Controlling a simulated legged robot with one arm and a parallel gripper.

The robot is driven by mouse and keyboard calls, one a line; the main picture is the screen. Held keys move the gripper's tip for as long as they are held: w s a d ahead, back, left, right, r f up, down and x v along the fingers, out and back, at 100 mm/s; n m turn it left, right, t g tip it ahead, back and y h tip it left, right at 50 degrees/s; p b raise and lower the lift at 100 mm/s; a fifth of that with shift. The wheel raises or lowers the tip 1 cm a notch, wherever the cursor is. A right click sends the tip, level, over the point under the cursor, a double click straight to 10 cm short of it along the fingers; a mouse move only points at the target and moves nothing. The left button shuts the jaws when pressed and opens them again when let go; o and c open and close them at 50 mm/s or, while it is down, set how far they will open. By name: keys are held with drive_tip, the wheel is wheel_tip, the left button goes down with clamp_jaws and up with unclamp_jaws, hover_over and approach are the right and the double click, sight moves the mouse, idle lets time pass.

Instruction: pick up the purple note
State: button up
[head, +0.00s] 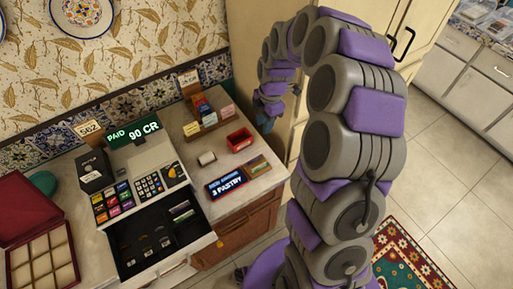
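I cannot make out a purple note for certain. The open cash drawer (150,236) of the register holds a few small notes (181,211) at its right side, too small to tell their colours surely. My arm arches up and over on the right. Its far end with my gripper (268,106) hangs beyond the right end of the counter, apart from the drawer. The fingers are small and dark there, so their opening does not show.
The register (140,170) shows "PAID 90 CR". A card rack (205,115), a red tray (240,140), a white roll (206,158) and an order sign (226,184) stand on the counter (185,148). An open red box (45,258) is at left. Tall cupboards stand behind my arm.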

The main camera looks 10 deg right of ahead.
hover_over(256, 157)
wheel_tip(256, 157, down, 6)
drive_tip(key=f, duration=0.2)
drive_tip(key=d+f+b, duration=0.1)
drive_tip(key=f, duration=0.2)
drive_tip(key=shift+w+d+f, duration=0.15)
drive_tip(key=shift+d+f, duration=0.15)
drive_tip(key=shift+d, duration=0.05)
drive_tip(key=a+f, duration=0.2)
drive_tip(key=f, duration=0.1)
drive_tip(key=a+f+b, duration=0.1)
drive_tip(key=f, duration=0.1)
drive_tip(key=shift+d, duration=0.8)
drive_tip(key=shift+c, duration=0.2)
drive_tip(key=shift+a, duration=0.1)
drive_tip(key=c, duration=0.3)
drive_tip(key=shift+a, duration=0.7)
clamp_jaws()
drive_tip(key=shift+d, duration=0.45)
